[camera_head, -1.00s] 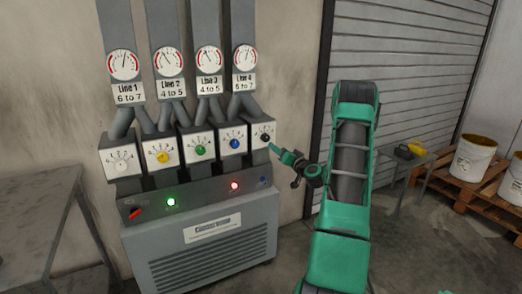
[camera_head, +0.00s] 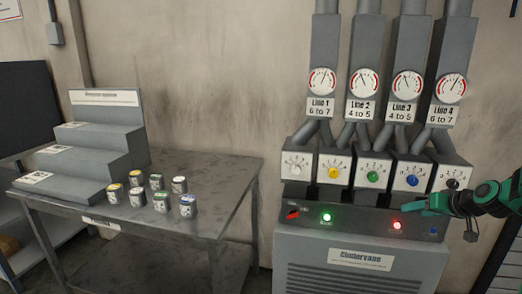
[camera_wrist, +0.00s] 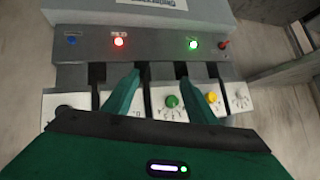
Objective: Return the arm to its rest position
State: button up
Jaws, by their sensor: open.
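My gripper (camera_head: 420,206) reaches in from the right edge of the head view, in front of the right part of the grey control cabinet (camera_head: 350,225). In the wrist view my gripper (camera_wrist: 158,84) has its two green fingers spread with nothing between them. The cabinet's knobs and lights show beyond the fingers, upside down. The green knob (camera_wrist: 171,101) and yellow knob (camera_wrist: 211,97) show there, and a finger hides the blue one. In the head view the black knob (camera_head: 453,184) is clear of the fingers. Most of my arm is out of view.
A grey table (camera_head: 225,180) on the left bears several small paint cans (camera_head: 137,196) and a grey stepped stand (camera_head: 100,138). Several pipes with gauges (camera_head: 407,83) rise above the cabinet. A gap of bare wall separates table and cabinet.

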jog(key=s+a+r+m+g, duration=0.1)
jog(key=s+a+g, duration=0.2)
jog(key=s, duration=0.9)
jog(key=s+a+r+m+g, duration=0.1)
jog(key=s+a+g, duration=0.2)
jog(key=s, duration=0.9)
jog(key=s+a+r+m+g, duration=0.1)
jog(key=s+a+g, duration=0.3)
jog(key=s+a, duration=0.4)
jog(key=s, duration=0.5)
jog(key=shift+r+m+h, duration=0.25)
jog(key=shift+m+h, duration=0.15)
jog(key=shift+w+d+f, duration=0.1)
jog(key=shift+w+f, duration=0.15)
jog(key=shift+w, duration=0.3)
